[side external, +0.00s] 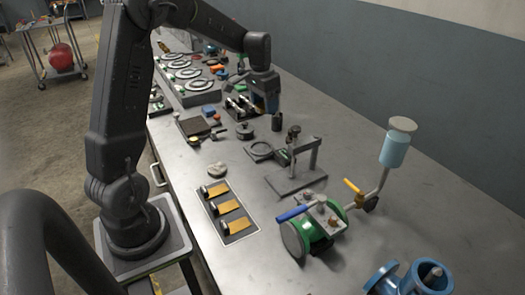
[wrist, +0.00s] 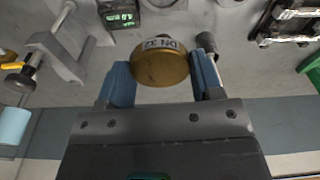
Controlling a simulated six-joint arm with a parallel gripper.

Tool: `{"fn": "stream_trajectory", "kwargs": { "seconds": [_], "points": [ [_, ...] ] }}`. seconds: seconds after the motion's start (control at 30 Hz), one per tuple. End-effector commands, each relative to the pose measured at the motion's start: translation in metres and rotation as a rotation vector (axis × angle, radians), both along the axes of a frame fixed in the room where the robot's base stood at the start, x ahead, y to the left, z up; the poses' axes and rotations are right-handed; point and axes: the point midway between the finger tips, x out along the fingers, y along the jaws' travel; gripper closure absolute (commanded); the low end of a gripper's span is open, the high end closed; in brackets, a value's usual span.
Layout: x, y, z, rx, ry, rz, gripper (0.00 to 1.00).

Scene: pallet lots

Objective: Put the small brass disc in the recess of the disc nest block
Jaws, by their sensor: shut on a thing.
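My gripper (wrist: 160,85) has blue fingers shut on the small brass disc (wrist: 160,68), one on each side, in the wrist view. The disc has a pale label on its edge that reads upside down, seemingly "DN 32". In the side view my gripper (side external: 265,102) is over the far part of the bench, beside a dark fixture with silver bars (side external: 240,107). The disc is too small and covered to make out there. I cannot tell for sure which block is the disc nest block, and no recess is clearly visible.
A dark cylinder (side external: 277,122) stands close to my gripper. A grey stand (side external: 297,172) rises nearer the camera, beside a green valve (side external: 315,228) with a blue lever. A tray with yellow pieces (side external: 240,230) lies at the near left edge. Bare bench lies right of the stand.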

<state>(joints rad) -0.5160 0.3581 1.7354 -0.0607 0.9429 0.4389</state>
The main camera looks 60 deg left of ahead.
Motion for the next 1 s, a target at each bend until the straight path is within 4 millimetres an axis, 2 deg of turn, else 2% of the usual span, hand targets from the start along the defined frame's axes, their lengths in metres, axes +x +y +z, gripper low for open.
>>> {"fn": "stream_trajectory", "kwargs": {
  "seconds": [0.03,0.2,0.3,0.4,0.47,0.57,0.9,1.0],
  "points": [
    [-0.020,0.020,-0.001,0.000,-0.002,0.027,0.74],
    [-0.072,0.057,-0.008,0.002,-0.004,0.066,0.74],
    [-0.092,0.068,-0.011,0.002,-0.004,0.080,0.74],
    [-0.103,0.073,-0.013,0.004,-0.005,0.085,0.74],
    [-0.103,0.072,-0.016,0.004,-0.004,0.085,0.74],
    [-0.093,0.064,-0.025,0.002,-0.003,0.082,0.74],
    [-0.033,0.022,-0.069,0.003,-0.002,0.081,0.74],
    [-0.021,0.014,-0.077,0.003,-0.003,0.084,0.74]
  ]
}}
